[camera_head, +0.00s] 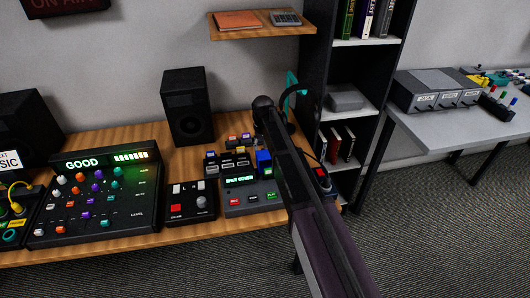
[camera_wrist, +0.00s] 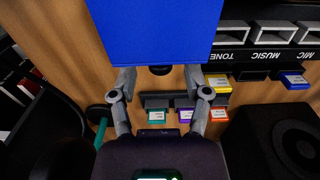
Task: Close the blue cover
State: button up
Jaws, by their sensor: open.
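The blue cover (camera_head: 264,162) stands raised at the back right of the small grey device (camera_head: 248,199), beside my arm. In the wrist view the blue cover (camera_wrist: 155,30) fills the top middle as a broad flat panel. My gripper (camera_wrist: 159,78) is open and empty, its two fingers spread below the panel's lower edge. I cannot tell whether the fingertips touch it. In the head view my arm hides the gripper and part of the device's right side. The device's screen shows green text, seemingly "SHUT COVER".
Labelled slots TONE, MUSIC and MIC (camera_wrist: 272,34) lie right of the cover in the wrist view. Coloured cartridges (camera_wrist: 219,85) lie close to the fingers. A mixer (camera_head: 98,195), a red-buttoned box (camera_head: 190,203) and a speaker (camera_head: 187,106) share the wooden desk (camera_head: 130,248).

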jog(key=shift+f, duration=0.3)
